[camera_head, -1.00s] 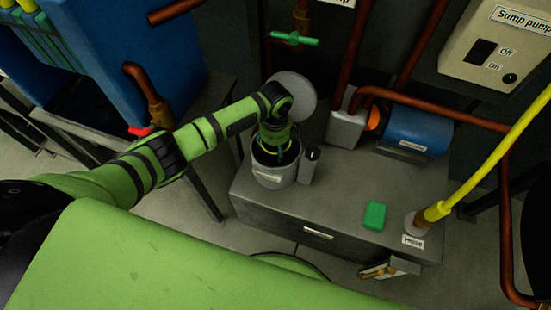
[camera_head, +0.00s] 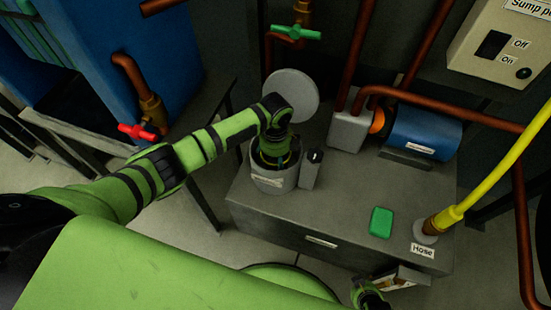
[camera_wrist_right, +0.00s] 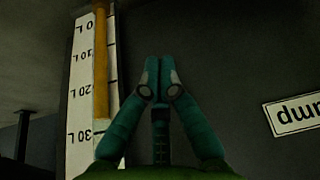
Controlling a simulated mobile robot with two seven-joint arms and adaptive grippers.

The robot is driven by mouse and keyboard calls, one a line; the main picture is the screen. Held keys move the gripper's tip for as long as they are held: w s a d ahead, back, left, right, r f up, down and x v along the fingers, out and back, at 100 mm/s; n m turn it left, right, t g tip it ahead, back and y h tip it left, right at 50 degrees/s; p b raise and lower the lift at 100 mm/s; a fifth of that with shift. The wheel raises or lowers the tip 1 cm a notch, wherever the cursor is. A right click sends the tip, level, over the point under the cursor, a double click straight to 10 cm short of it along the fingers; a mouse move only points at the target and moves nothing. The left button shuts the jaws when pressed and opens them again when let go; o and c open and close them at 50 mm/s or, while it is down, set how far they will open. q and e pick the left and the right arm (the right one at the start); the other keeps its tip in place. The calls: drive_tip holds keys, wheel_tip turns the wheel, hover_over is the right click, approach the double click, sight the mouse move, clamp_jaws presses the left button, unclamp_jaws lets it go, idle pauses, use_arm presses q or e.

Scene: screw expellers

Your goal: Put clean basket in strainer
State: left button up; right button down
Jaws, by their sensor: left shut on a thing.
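The strainer (camera_head: 272,183) is a grey, open-topped cylinder with a label, standing at the left end of the grey cabinet. Its round grey lid (camera_head: 294,93) stands open behind it. My left gripper (camera_head: 274,160) points down into the strainer's mouth, its fingers mostly hidden by the rim. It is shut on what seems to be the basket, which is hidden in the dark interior. My right gripper shows in the right wrist view (camera_wrist_right: 153,65) with its fingers together and nothing between them. Part of it also shows at the bottom of the head view (camera_head: 370,295).
A green sponge (camera_head: 381,222) and the yellow hose (camera_head: 490,182) are at the cabinet's right. A blue pump (camera_head: 424,131) and copper pipes stand behind. A small grey block (camera_head: 311,169) adjoins the strainer. The cabinet's middle is clear.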

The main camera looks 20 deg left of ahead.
use_arm(q)
drive_tip(key=shift+f, duration=0.15)
drive_tip(key=o, duration=1.1)
drive_tip(key=shift+c, duration=0.2)
